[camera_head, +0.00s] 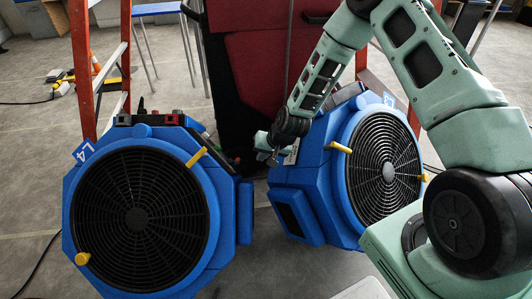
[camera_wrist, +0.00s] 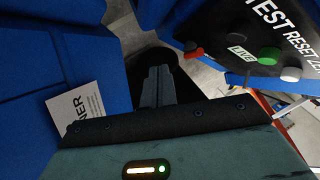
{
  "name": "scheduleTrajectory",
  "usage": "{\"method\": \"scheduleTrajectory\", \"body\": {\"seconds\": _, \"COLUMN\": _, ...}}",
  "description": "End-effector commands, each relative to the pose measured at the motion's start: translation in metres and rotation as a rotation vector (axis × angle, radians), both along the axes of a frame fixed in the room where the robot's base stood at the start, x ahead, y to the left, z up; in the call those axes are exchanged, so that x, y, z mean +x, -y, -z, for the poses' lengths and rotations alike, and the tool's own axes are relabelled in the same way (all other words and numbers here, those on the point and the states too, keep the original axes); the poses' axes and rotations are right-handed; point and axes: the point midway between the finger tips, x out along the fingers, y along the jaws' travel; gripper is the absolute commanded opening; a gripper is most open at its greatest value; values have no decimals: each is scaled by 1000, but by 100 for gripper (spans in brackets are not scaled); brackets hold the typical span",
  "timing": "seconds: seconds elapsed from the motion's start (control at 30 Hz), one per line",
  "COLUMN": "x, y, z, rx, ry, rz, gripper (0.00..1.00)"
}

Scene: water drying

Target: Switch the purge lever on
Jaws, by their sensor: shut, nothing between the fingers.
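No lever labelled purge can be read in either view. In the wrist view, a dark control panel (camera_wrist: 225,30) on a blue machine carries a red knob or lever end (camera_wrist: 193,52), a green button (camera_wrist: 269,56) and a white button (camera_wrist: 290,74). Its lettering includes "TEST", "RESET" and "LIVE". My gripper (camera_head: 271,156) is at the left side of the right blue fan unit (camera_head: 318,140), below its top edge. In the wrist view, my gripper (camera_wrist: 158,82) has its fingers together and empty, below and left of the panel, apart from the red part.
A left blue fan unit (camera_head: 90,163) marked "L4" stands close by, with red and black parts on top. A white label (camera_wrist: 75,113) lies on blue housing. Orange ladder rails (camera_head: 82,60) and a dark red panel (camera_head: 258,65) stand behind.

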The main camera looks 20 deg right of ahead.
Motion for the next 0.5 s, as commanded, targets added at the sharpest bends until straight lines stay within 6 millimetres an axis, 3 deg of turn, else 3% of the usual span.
{"method": "scheduleTrajectory", "body": {"seconds": 0.03, "x": 5, "y": -3, "z": 14, "rx": 0, "ry": -1, "rz": 0, "gripper": 0}}
{"method": "scheduleTrajectory", "body": {"seconds": 0.17, "x": 15, "y": -10, "z": 36, "rx": 0, "ry": 1, "rz": -2, "gripper": 0}}
{"method": "scheduleTrajectory", "body": {"seconds": 0.3, "x": 28, "y": -28, "z": 31, "rx": -1, "ry": 4, "rz": -4, "gripper": 0}}
{"method": "scheduleTrajectory", "body": {"seconds": 0.5, "x": 37, "y": -40, "z": 28, "rx": -1, "ry": 1, "rz": -1, "gripper": 0}}
